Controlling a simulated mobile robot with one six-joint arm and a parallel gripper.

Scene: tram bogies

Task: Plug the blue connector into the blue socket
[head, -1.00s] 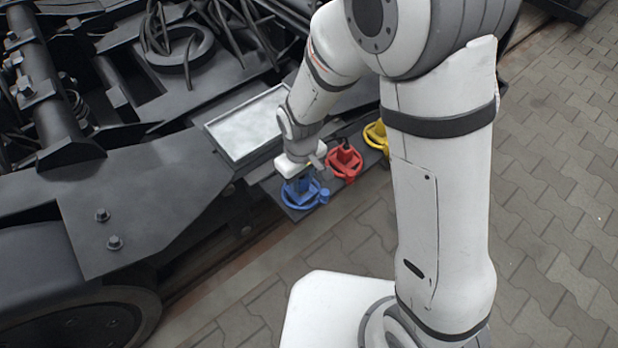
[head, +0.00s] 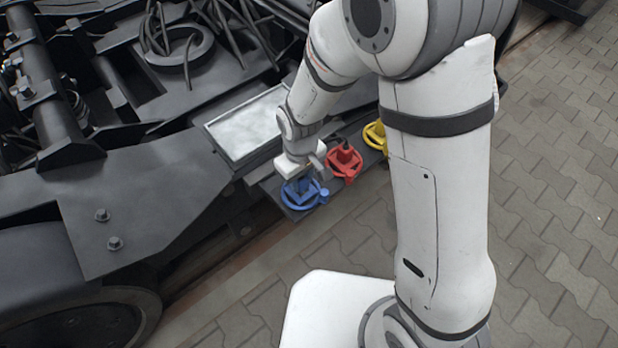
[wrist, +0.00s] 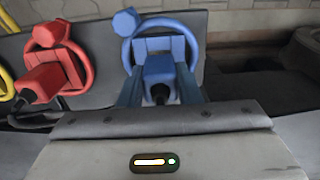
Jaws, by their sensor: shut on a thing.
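The blue socket (head: 301,206) is a ring-shaped fitting on a dark plate at the side of the bogie. It also shows in the wrist view (wrist: 190,31). My gripper (head: 302,184) is right above it, pointing down. In the wrist view, my gripper (wrist: 160,92) is shut on the blue connector (wrist: 159,67), one finger on each side. The connector lies over the middle of the blue ring, in line with it. A dark cable end shows at its near side. I cannot tell how deep the connector sits, because its far end is hidden.
A red connector in a red ring (head: 344,162) stands close to the right, and a yellow fitting (head: 375,135) is beyond it, partly behind my arm. A grey tray (head: 248,125) lies just behind the plate. The paved floor (head: 555,200) at right is clear.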

